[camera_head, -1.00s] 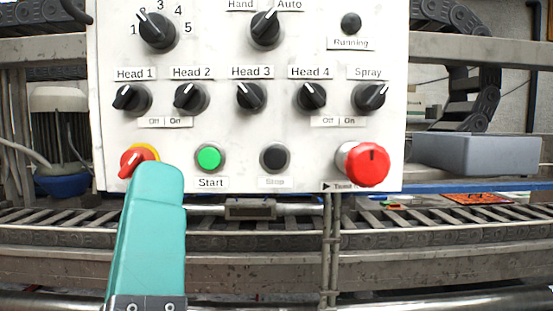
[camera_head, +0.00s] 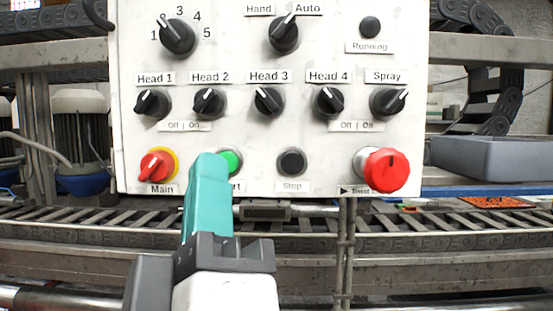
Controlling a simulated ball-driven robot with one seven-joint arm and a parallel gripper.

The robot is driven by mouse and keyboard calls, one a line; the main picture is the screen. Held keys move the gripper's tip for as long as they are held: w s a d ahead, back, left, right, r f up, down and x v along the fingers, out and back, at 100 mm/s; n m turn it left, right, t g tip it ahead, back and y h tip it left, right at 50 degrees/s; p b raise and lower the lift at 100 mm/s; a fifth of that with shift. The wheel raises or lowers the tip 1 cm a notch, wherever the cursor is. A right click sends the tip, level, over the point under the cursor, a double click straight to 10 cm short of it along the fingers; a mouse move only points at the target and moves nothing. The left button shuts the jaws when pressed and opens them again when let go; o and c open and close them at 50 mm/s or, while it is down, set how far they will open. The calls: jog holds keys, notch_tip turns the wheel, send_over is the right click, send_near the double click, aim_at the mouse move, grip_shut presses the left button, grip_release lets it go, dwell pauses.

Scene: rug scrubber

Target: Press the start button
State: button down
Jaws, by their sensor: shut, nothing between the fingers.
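The green start button (camera_head: 233,160) is on the lower row of the white control panel (camera_head: 330,60). Its left part and much of its "Start" label are hidden behind my gripper. My gripper (camera_head: 209,160) shows as one teal finger shape, shut and empty, pointing up at the panel. Its tip overlaps the left side of the button in the picture. I cannot tell whether it touches the button.
Left of the gripper is the red Main switch (camera_head: 156,164). To the right are the black Stop button (camera_head: 291,162) and a large red knob (camera_head: 384,170). Black Head knobs (camera_head: 209,102) sit above. A roller conveyor (camera_head: 450,222) runs behind and below the panel.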

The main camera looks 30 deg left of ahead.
jog(key=shift+w+a, duration=0.6)
jog(key=shift+w, duration=0.35)
jog(key=shift+w, duration=0.1)
dwell(1.4)
jog(key=shift+w+a+b, duration=0.2)
jog(key=shift+w+b, duration=0.1)
